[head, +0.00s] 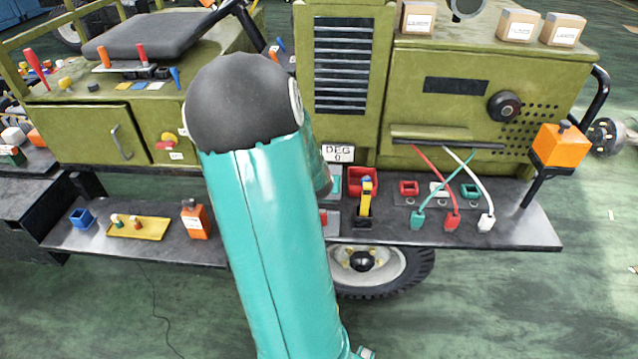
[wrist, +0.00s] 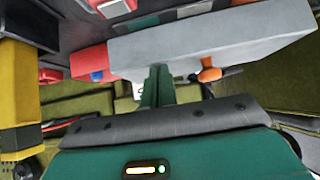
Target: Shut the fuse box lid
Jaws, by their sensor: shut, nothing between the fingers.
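In the wrist view a pale grey slab (wrist: 215,45), which looks like the fuse box lid, stands raised across the picture. Behind its upper edge is a dark surface with red, teal and grey blocks, perhaps the fuse box inside. My gripper (wrist: 158,72) has its green fingers together and empty, with the tips at the slab's lower edge. I cannot tell whether they touch it. In the head view my arm hides the gripper and most of the box; only a grey piece with a teal part (head: 334,186) shows beside the arm.
A red bin (head: 374,179) and a yellow tool (head: 364,207) stand just right of the arm. Three plugs on cables, including a red plug (head: 452,221), lie further right on the shelf.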

